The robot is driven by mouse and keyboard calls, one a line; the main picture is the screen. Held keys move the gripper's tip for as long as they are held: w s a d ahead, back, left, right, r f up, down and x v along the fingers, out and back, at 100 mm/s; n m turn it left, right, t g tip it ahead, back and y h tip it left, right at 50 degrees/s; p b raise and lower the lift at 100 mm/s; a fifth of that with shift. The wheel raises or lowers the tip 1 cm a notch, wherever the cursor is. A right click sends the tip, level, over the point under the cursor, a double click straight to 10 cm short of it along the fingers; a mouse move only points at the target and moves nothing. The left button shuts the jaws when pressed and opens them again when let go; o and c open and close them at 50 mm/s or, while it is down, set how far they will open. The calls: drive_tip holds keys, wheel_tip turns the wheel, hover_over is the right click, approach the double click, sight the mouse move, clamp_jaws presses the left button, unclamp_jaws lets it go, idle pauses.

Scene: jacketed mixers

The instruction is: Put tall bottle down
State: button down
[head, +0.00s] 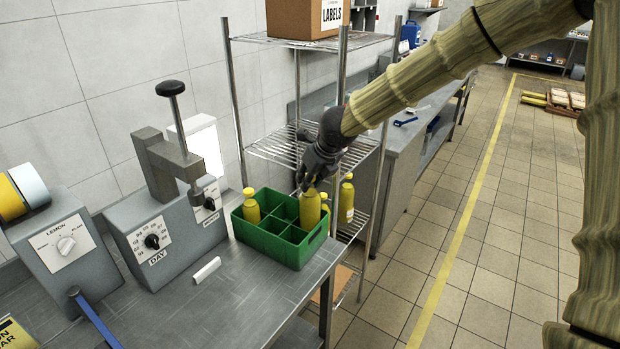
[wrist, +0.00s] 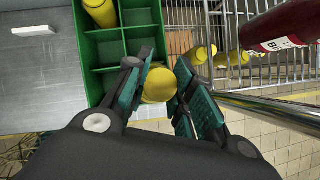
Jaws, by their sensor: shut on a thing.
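My gripper (head: 308,182) is shut on a yellow bottle (head: 310,209) near its top. The bottle hangs roughly upright at the right side of the green crate (head: 272,242), and its lower part is hidden by the crate wall. In the wrist view, the yellow bottle top (wrist: 158,86) sits between the fingers of my gripper (wrist: 167,84). The fingers hide part of the crate (wrist: 97,88) there, so I cannot tell whether the bottle touches its floor. Another yellow bottle (head: 251,208) stands in a left compartment; several other compartments are empty.
The crate stands on a steel table (head: 225,305) near its right edge. A wire rack (head: 275,150) stands close behind, with yellow bottles (head: 346,200) beside the crate and a red bottle (wrist: 285,22). A white block (head: 206,270) and a grey machine (head: 165,235) are left.

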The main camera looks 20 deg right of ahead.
drive_tip(key=shift+r, duration=0.1)
drive_tip(key=c, duration=1.6)
unclamp_jaws()
drive_tip(key=o, duration=0.4)
drive_tip(key=b+v, duration=0.1)
drive_tip(key=v, duration=1.1)
